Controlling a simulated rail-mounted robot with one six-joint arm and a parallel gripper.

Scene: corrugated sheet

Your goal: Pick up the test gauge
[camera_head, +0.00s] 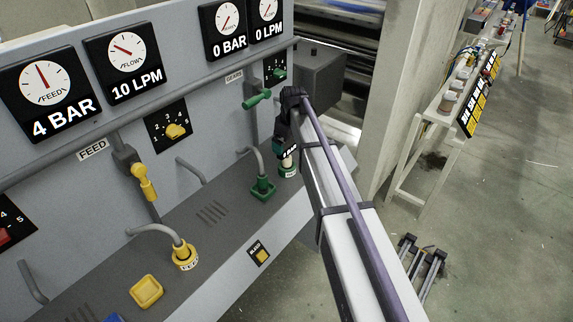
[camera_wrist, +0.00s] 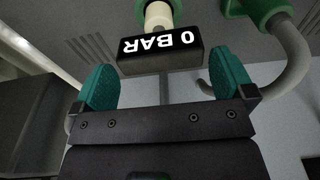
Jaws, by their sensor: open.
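The test gauge (camera_wrist: 160,54) is a small black block marked 0 BAR with a cream stem. In the wrist view it stands upside down in the picture, its stem running into a green fitting at the top. In the head view the gauge (camera_head: 290,153) sits at the green port (camera_head: 288,171) on the console ledge, partly hidden by my arm. My gripper (camera_wrist: 165,80) is open, its two green-padded fingers to the left and right of the gauge, with gaps on both sides. In the head view my gripper (camera_head: 281,143) is at the gauge, its fingers mostly hidden.
A green hose fitting (camera_head: 263,188) stands close to the gauge; its grey hose (camera_wrist: 296,62) curves past the right finger. A green valve handle (camera_head: 257,99) sticks out above. A grey box (camera_head: 318,72) is behind. A yellow port (camera_head: 185,257) lies to the left.

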